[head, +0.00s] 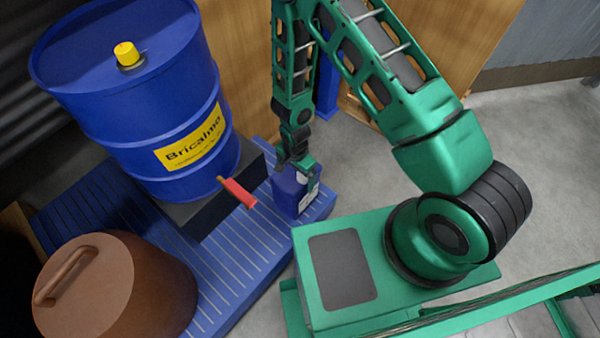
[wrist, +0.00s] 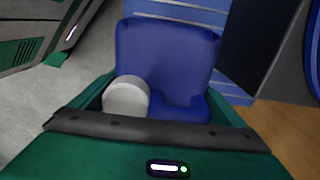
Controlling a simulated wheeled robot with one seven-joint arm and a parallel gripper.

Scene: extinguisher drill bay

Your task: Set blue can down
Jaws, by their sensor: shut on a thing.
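The blue can (head: 288,194) is at the right end of the blue slatted platform (head: 262,240) in the head view. My gripper (head: 298,171) reaches down from above and is shut on the can's top. In the wrist view the blue can (wrist: 168,52) stands out beyond my gripper, with a white cap (wrist: 127,97) on its near left side. The can looks about upright. Its base is over or on the slats near the platform's edge; I cannot tell whether it touches. My gripper hides part of the can's top.
A large blue drum (head: 140,100) with a yellow cap stands on a dark block (head: 200,215) left of the can. A brown lidded pot (head: 110,290) is at the front left. Grey floor (head: 365,175) lies open to the right.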

